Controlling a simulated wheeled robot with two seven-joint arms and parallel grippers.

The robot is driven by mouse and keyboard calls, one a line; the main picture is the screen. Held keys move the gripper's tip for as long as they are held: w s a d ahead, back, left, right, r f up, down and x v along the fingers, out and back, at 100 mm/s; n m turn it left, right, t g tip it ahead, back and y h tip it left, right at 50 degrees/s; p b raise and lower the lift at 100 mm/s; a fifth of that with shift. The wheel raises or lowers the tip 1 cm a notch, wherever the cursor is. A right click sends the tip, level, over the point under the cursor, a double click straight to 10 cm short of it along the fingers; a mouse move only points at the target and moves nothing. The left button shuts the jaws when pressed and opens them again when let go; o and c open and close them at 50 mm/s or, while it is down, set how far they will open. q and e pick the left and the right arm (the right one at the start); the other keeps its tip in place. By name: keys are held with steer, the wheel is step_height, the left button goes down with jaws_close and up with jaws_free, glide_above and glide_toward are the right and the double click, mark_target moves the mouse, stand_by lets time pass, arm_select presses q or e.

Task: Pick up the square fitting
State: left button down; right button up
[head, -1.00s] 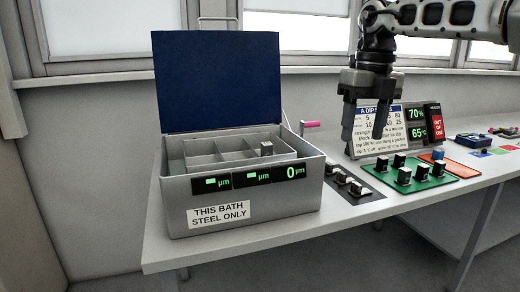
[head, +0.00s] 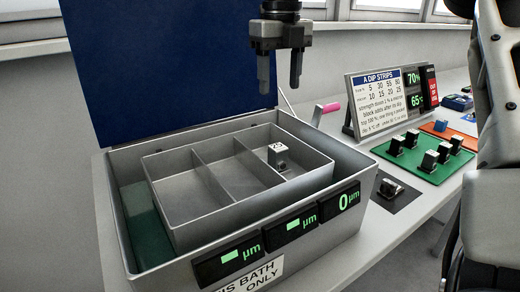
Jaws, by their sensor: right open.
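A small grey block-shaped fitting (head: 278,155), squarish on top, stands in the right compartment of the divided metal tray (head: 209,215) inside the bath (head: 352,160). I take it for the square fitting, but similar fittings stand on the mats. My right gripper (head: 280,72) is open and empty, fingers pointing down, above the bath's back edge. In the picture it is straight above the fitting and well clear of it. My left gripper is not in view.
The bath's blue lid (head: 170,70) stands open behind the tray. A pink-tipped handle (head: 329,107) sticks up at the bath's back right. Several fittings stand on a green mat (head: 450,168); another is on a dark mat (head: 400,200). A sign (head: 384,97) stands behind.

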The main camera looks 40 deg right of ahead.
glide_above(278, 147)
steer(key=f, duration=1)
steer(key=shift+d, duration=0.2)
steer(key=shift+a+f+p, duration=0.2)
steer(key=shift+f+p, duration=0.45)
steer(key=shift+f, duration=2)
jaws_close()
